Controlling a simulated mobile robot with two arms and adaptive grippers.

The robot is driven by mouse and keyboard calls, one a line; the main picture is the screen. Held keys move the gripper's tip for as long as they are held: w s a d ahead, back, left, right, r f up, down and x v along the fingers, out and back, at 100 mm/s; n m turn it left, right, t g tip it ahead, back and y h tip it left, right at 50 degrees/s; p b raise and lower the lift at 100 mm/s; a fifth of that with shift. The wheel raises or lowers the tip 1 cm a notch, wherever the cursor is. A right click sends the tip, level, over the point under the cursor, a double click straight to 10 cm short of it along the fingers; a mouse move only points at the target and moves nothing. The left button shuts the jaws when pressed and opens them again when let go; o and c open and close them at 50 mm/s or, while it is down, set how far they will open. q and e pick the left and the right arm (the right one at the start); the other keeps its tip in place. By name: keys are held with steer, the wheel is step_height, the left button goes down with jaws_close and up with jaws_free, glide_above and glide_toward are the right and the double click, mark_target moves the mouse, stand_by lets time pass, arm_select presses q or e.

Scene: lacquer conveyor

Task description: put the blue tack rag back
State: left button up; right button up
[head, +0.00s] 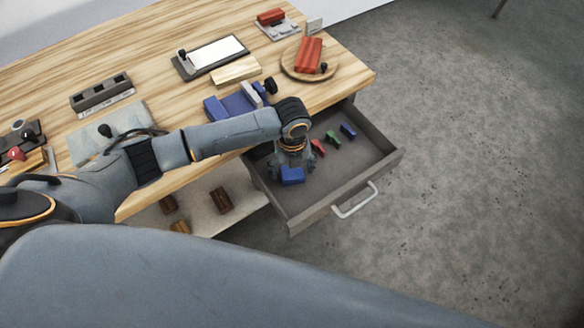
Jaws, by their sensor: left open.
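A blue block-like piece (292,176), which may be the blue tack rag, is in the grey open drawer (318,212), near its left side. My left gripper (290,172) points down into the drawer, open, right over this piece. Its fingertips are small and partly hidden by the wrist, so I cannot tell whether they touch it. A smaller blue piece (348,131) lies at the drawer's back right, beside a green piece (333,138) and a red piece (318,148). My right gripper is not in view.
The wooden workbench (150,50) holds a blue vise-like fixture (232,104), a light wooden block (236,71), a clipboard-like board (210,56) and a round wooden board (292,72) with a red block (309,54). A lower shelf (200,212) holds brown blocks. The drawer's middle front is clear.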

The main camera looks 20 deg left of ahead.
mark_target(292, 171)
arm_select(q)
step_height(292, 171, up, 12)
steer(key=shift+r, duration=0.15)
stand_by(0.7)
